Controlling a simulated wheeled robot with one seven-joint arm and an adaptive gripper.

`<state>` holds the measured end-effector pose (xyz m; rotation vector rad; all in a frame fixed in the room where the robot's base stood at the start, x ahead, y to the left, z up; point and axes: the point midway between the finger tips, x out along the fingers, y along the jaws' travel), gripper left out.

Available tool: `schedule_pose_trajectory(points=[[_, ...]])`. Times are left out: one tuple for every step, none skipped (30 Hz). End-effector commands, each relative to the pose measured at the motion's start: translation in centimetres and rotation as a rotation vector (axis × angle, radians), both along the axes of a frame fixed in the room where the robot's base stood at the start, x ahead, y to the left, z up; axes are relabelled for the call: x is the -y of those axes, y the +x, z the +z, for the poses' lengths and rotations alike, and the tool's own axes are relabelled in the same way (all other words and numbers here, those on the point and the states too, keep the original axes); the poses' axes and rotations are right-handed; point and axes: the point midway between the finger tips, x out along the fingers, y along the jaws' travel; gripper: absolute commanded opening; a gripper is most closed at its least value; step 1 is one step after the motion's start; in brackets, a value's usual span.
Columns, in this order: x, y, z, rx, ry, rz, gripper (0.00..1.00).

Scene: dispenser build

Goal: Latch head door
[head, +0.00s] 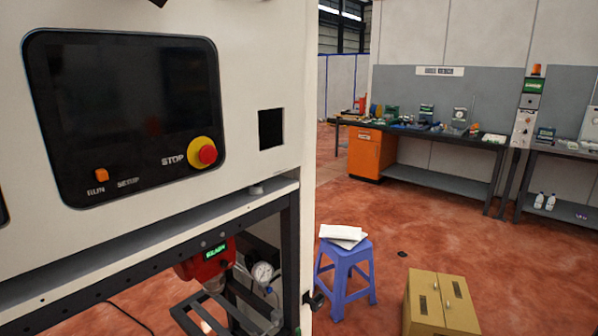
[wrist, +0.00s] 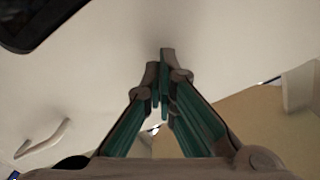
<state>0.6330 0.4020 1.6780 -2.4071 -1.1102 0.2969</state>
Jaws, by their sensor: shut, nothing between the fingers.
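My gripper (wrist: 160,68) is shut and empty in the wrist view, its fingers together in front of a plain pale panel (wrist: 225,35). I cannot tell whether the tips touch the panel. A pale bar handle (wrist: 45,140) is at the lower left and another pale raised part (wrist: 299,88) at the right edge. In the head view the white machine front (head: 255,60) fills the left side, with a black screen panel (head: 125,95) and a square dark opening (head: 271,128). I cannot tell which part is the head door, and no latch is clearly visible.
The red-and-yellow STOP button (head: 206,152) is on the screen panel.

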Motion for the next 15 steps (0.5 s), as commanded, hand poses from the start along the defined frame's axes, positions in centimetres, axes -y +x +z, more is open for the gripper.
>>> schedule_pose_trajectory(points=[[0.01, 0.0, 0.09, 0.0, 0.0, 0.0, 0.0], [0.02, 0.01, 0.13, 0.0, 0.0, 0.0, 0.0], [0.03, 0.0, 0.17, 0.0, 0.0, 0.0, 0.0], [0.03, 0.0, 0.22, 0.0, 0.0, 0.0, 0.0], [0.04, 0.01, 0.26, 0.001, 0.001, 0.0, 0.0], [0.04, 0.02, 0.29, 0.001, 0.001, 0.0, 0.0], [0.04, 0.02, 0.28, 0.001, 0.001, 0.0, 0.0], [0.05, 0.02, 0.28, 0.001, 0.001, 0.0, 0.0], [0.05, 0.01, 0.3, 0.001, 0.001, -0.001, 0.0], [0.05, 0.01, 0.3, 0.001, 0.001, -0.001, 0.0], [0.04, 0.0, 0.32, 0.001, 0.001, -0.001, 0.0], [0.02, -0.04, 0.35, 0.001, 0.003, -0.001, 0.0], [-0.01, -0.07, 0.36, 0.001, 0.003, -0.001, 0.0], [-0.04, -0.11, 0.37, 0.001, 0.003, -0.001, 0.0], [-0.09, -0.17, 0.4, 0.002, 0.003, -0.002, 0.0]])
